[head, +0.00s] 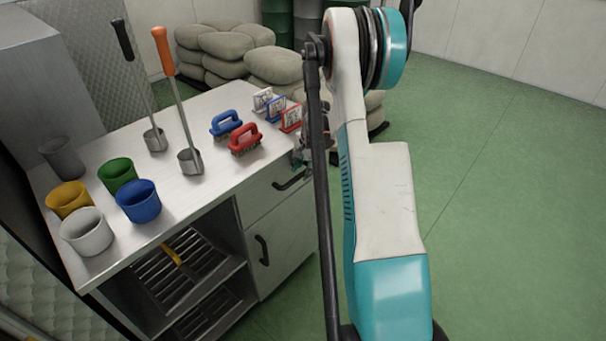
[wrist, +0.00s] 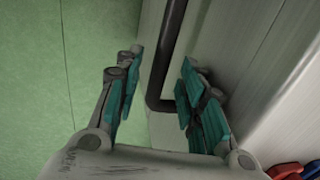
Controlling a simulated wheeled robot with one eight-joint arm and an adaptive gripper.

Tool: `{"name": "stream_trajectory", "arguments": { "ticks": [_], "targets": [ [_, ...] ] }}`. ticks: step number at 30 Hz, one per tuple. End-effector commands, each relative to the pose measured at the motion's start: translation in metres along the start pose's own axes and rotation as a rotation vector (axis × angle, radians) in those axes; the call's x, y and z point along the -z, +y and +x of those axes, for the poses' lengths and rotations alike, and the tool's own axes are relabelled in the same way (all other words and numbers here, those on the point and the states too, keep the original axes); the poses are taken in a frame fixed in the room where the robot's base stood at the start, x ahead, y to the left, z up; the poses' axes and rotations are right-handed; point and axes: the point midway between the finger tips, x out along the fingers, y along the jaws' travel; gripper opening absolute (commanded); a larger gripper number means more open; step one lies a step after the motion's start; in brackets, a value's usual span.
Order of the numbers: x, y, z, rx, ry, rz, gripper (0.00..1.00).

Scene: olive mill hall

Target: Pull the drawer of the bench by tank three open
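The bench (head: 215,190) stands at the left in the head view, with a metal top. Its drawer (head: 255,203) sits under the top at the right end and looks flush with the front. The dark bar handle (head: 290,181) is on the drawer front. In the wrist view the handle (wrist: 171,60) runs down between my fingers and bends near the fingertips. My gripper (wrist: 158,92) is open, one finger on each side of the bar, with gaps visible. In the head view my gripper (head: 303,153) is near the drawer's right side, partly hidden by my arm.
Below the drawer is a door with its own dark handle (head: 262,250). Open shelves with slatted racks (head: 180,268) are left of it. Cups (head: 138,201), ladles (head: 190,160) and brushes (head: 245,139) stand on top. Green floor (head: 500,200) is clear at the right.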

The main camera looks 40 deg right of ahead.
Motion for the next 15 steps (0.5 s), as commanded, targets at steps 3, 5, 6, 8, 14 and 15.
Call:
{"name": "stream_trajectory", "arguments": {
  "ticks": [3, 5, 6, 8, 14, 15],
  "targets": [
    [-0.0002, 0.0002, 0.0095, 0.000, 0.000, 0.000, 0.36],
    [-0.0001, 0.0002, 0.0113, 0.000, 0.000, 0.000, 0.36],
    [-0.0001, 0.0001, 0.0119, 0.000, 0.000, 0.000, 0.36],
    [-0.0001, 0.0001, 0.0122, 0.000, 0.000, 0.000, 0.36],
    [-0.0001, 0.0001, 0.0119, 0.000, 0.000, 0.000, 0.34],
    [-0.0001, 0.0001, 0.0119, 0.000, 0.000, 0.000, 0.25]
  ]
}}
